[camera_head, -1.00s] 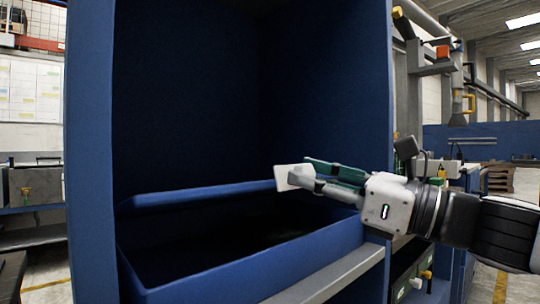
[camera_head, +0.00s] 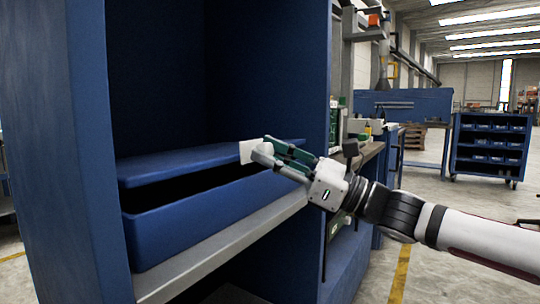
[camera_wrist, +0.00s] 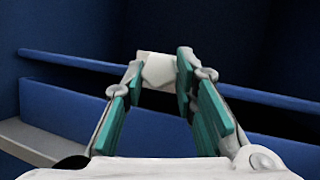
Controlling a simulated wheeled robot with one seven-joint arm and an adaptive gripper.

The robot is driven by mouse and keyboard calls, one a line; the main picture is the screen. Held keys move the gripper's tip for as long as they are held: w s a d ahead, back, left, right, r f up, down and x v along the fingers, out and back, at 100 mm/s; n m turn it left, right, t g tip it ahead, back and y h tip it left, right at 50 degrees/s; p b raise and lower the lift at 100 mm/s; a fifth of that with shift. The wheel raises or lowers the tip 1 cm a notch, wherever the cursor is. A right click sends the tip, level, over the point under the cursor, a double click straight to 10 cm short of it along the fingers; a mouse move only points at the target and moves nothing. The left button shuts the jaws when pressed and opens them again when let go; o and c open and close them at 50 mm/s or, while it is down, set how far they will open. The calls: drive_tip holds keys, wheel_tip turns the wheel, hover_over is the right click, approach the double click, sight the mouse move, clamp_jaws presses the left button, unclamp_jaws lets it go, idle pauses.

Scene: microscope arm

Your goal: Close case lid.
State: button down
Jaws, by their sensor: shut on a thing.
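The blue case (camera_head: 190,222) sits on a shelf inside a tall blue cabinet. Its blue lid (camera_head: 200,163) lies over it, slightly raised, with a dark gap between lid and front wall. The gap also shows there.
The blue cabinet's left side wall (camera_head: 60,130) and right side wall (camera_head: 316,90) flank the case. A grey shelf edge (camera_head: 235,242) runs below its front. A workbench stands to the right, and a blue rack (camera_head: 490,148) is farther off with open floor before it.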

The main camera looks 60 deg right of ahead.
drive_tip(key=c, duration=1.3)
unclamp_jaws()
drive_tip(key=shift+c, duration=0.2)
drive_tip(key=v, duration=1.2)
drive_tip(key=shift+r, duration=0.1)
